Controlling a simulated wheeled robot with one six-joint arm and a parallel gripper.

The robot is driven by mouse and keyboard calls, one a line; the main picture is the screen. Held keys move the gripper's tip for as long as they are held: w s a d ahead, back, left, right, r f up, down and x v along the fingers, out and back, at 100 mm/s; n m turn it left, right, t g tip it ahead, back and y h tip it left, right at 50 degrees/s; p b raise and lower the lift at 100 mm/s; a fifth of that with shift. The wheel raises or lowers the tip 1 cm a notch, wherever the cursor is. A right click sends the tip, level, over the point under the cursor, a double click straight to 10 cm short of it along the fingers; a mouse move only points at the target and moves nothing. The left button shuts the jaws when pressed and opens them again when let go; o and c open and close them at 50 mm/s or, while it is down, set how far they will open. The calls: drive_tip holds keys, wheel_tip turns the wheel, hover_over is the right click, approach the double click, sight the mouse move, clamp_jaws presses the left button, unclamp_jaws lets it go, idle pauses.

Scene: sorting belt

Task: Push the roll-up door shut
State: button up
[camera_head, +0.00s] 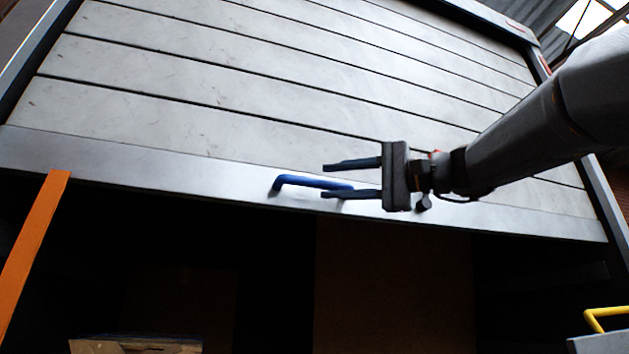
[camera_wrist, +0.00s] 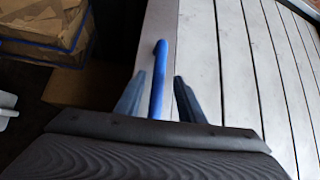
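The roll-up door (camera_head: 210,90) is made of pale grey slats and is partly open, with a dark opening below its bottom rail (camera_head: 130,160). A blue bar handle (camera_head: 296,181) is fixed on that rail. My gripper (camera_head: 323,181) is open at the handle's right part, its fingers pointing left. In the wrist view, the blue handle (camera_wrist: 159,60) runs between the two spread fingers (camera_wrist: 159,80), with a gap on the right side; contact on the left side is unclear. The door slats (camera_wrist: 230,60) fill the right of that view.
An orange post (camera_head: 32,245) stands at the left, in front of the opening. A cardboard box (camera_head: 135,347) shows at the bottom left, and stacked boxes (camera_wrist: 45,25) show in the wrist view. A yellow handle (camera_head: 605,314) is at the lower right.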

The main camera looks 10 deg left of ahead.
sight(320, 183)
drive_tip(key=shift+p+x, duration=1.05)
drive_tip(key=shift+x, duration=1.6)
drive_tip(key=shift+w+f, duration=0.1)
clamp_jaws()
